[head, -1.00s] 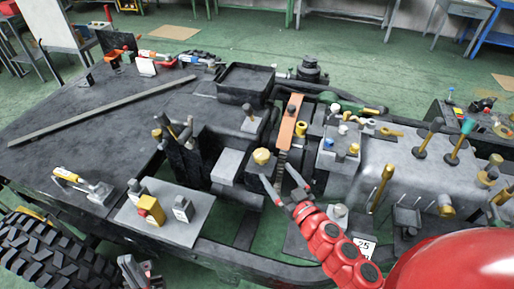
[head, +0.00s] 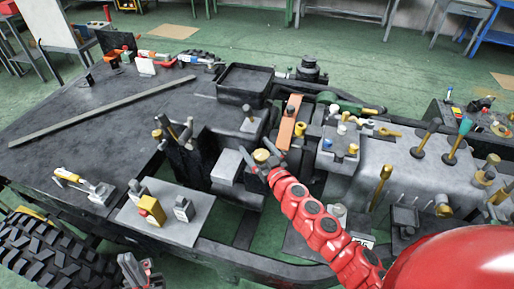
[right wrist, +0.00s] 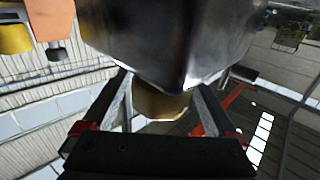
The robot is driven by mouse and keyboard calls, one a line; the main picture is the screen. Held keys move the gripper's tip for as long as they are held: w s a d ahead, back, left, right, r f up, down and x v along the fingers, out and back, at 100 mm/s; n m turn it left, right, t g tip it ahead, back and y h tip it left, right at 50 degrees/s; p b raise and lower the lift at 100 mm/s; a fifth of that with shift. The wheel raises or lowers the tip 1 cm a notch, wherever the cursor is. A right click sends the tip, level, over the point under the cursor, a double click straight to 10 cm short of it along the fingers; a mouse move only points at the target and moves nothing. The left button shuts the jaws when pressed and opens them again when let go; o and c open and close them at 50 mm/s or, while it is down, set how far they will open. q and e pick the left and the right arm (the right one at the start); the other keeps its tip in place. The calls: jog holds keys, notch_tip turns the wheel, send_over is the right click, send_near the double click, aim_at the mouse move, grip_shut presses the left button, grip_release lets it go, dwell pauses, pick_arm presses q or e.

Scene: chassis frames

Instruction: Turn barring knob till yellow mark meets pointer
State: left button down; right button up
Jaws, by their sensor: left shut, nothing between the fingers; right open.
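The barring knob, a round yellow knob (head: 261,156), sits near the middle of the chassis in the head view. My right gripper (head: 256,150) is open at the knob, with a finger on either side of it. In the right wrist view a yellow rounded part (right wrist: 160,103) shows between the open fingers, under a dark metal body (right wrist: 170,40). I cannot tell if the fingers touch it. I cannot make out the yellow mark or the pointer. My left gripper (head: 140,271) is shut and empty at the bottom edge of the head view.
An orange bar (head: 290,122) stands behind and right of the knob. Tall levers (head: 427,137) rise further right. A grey plate (head: 170,222) with a yellow box (head: 151,209) lies front left. A black tray (head: 245,84) is behind.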

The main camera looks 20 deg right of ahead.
jog(key=c, duration=1.4)
jog(key=shift+o, duration=0.2)
jog(key=shift+d+f+m+h+b, duration=0.1)
jog(key=shift+f+m+h+b, duration=0.05)
jog(key=shift+m+h+b, duration=0.6)
jog(key=m+h+b, duration=0.1)
jog(key=h+b, duration=0.2)
jog(key=b, duration=0.2)
jog(key=m+h+b, duration=0.2)
jog(key=h+b, duration=0.1)
jog(key=b, duration=0.2)
jog(key=d+f+m+g+h+b, duration=0.1)
jog(key=m+h+b, duration=0.1)
jog(key=b, duration=0.3)
jog(key=shift+s+m+h, duration=0.1)
jog(key=shift+m+h, duration=0.15)
jog(key=shift+h, duration=0.2)
jog(key=m+g+h+b, duration=0.1)
jog(key=h+b, duration=0.1)
jog(key=b, duration=0.1)
jog(key=m+g+h+b, duration=0.1)
jog(key=b, duration=0.2)
jog(key=d+m+g+h+b, duration=0.1)
jog(key=m+h+b, duration=0.1)
jog(key=b, duration=0.1)
jog(key=shift+s+r+g+h, duration=0.3)
jog(key=shift+r, duration=0.05)
jog(key=shift+s+d+r+m+g+h+b, duration=0.1)
jog(key=shift+d+r+m+g+h+b, duration=0.2)
jog(key=shift+m+g+h+b, duration=0.5)
